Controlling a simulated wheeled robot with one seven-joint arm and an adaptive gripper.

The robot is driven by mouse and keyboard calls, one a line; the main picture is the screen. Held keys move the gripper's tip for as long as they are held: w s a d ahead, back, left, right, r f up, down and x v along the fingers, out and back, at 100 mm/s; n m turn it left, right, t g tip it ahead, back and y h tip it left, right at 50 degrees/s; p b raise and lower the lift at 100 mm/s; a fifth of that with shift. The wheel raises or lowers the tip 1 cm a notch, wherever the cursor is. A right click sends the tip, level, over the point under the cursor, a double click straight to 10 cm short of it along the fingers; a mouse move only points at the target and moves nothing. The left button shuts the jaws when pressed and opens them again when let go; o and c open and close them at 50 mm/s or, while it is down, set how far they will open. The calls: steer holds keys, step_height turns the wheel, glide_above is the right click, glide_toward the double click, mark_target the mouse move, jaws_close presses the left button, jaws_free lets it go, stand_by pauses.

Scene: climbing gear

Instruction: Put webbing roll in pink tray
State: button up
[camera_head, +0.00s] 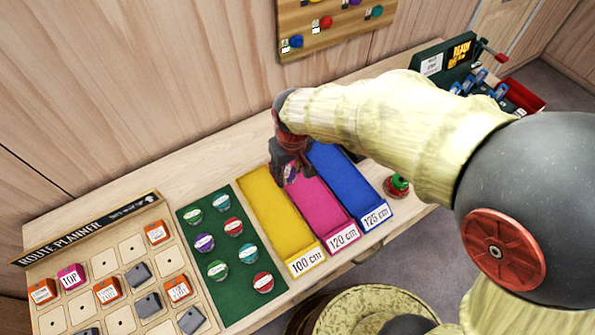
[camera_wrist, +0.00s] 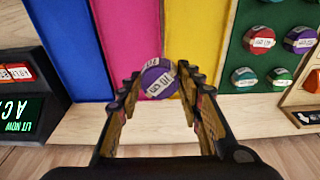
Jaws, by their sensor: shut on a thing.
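The pink tray (camera_head: 323,213), labelled 120 cm, lies between a yellow tray (camera_head: 272,205) and a blue tray (camera_head: 342,184). My gripper (camera_head: 289,171) is over the back end of the pink tray, close to its border with the yellow one. It is shut on a purple webbing roll with a white label (camera_wrist: 158,78), which sits between the fingertips. In the wrist view the roll overlaps the pink tray (camera_wrist: 124,40) and the edge of the yellow tray (camera_wrist: 190,40). My fingers partly hide the roll in the head view, and its height above the tray cannot be told.
A green mat (camera_head: 222,282) with several labelled rolls lies left of the trays. A wooden route planner board (camera_head: 110,265) is further left. A red and green roll (camera_head: 397,184) lies right of the blue tray. A dark green stand (camera_head: 440,66) is at the back right.

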steer(key=w+f, duration=0.2)
steer(key=w+d+f+b, duration=0.1)
steer(key=w+f, duration=0.1)
steer(key=w+d+f+b, duration=0.1)
steer(key=f, duration=0.1)
steer(key=shift+w+f, duration=0.15)
steer(key=shift+w, duration=0.25)
steer(key=shift+w+f+b, duration=0.2)
steer(key=shift+f+b, duration=0.65)
steer(key=shift+f, duration=0.85)
steer(key=shift+f, duration=0.2)
steer(key=o, duration=1.1)
steer(key=shift+r, duration=0.15)
